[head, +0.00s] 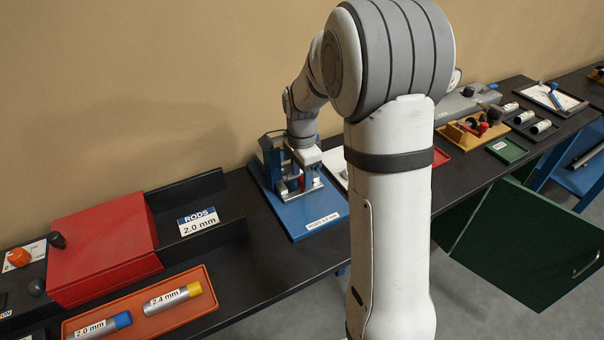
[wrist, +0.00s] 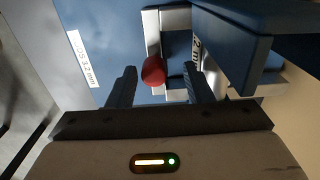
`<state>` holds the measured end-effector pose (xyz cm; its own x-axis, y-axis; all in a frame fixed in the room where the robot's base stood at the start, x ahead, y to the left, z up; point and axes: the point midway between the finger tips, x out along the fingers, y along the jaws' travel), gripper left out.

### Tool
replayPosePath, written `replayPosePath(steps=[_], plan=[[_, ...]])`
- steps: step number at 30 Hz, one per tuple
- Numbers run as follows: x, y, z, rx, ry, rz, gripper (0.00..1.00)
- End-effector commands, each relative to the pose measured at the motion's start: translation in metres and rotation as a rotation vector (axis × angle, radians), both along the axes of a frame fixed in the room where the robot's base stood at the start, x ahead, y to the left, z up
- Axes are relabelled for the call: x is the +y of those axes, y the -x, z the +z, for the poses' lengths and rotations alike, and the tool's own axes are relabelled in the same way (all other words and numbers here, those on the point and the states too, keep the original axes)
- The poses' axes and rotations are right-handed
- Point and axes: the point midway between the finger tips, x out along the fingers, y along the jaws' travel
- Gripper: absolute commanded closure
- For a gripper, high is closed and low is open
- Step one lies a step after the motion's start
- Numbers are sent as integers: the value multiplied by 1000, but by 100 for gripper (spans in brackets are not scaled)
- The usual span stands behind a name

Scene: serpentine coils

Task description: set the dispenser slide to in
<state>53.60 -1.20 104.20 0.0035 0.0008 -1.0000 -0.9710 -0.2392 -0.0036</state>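The blue dispenser (head: 270,150) stands on a blue base plate (head: 312,212) with a "3.2 mm" label, against the back wall. In the wrist view its blue and white body (wrist: 232,45) fills the upper right. A red knob (wrist: 153,71) sits at the end of a pale bar, seemingly the slide; the knob also shows in the head view (head: 301,183). My gripper (head: 304,168) is over the dispenser, pointing down. In the wrist view its fingers (wrist: 160,72) are apart, with the knob between their tips, nearer the left finger. I see no contact. I cannot tell the slide's position.
A red box (head: 103,248) and a black "RODS 2.0 mm" holder (head: 205,232) stand to the left. An orange tray (head: 205,312) holds labelled tubes. To the right are a yellow tray (head: 463,141), a green tray (head: 507,151) and an open green cabinet door (head: 525,245).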

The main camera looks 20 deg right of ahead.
Motion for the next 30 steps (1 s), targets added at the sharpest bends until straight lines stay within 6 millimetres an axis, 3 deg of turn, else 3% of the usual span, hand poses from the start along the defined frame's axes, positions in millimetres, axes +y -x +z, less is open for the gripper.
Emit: replayPosePath(steps=[8, 21, 30], plan=[[-1, 0, 4, 0, 0, -2, 54], [-2, 1, 70, -1, 0, -2, 54], [-2, 2, 78, 1, 0, -2, 54]])
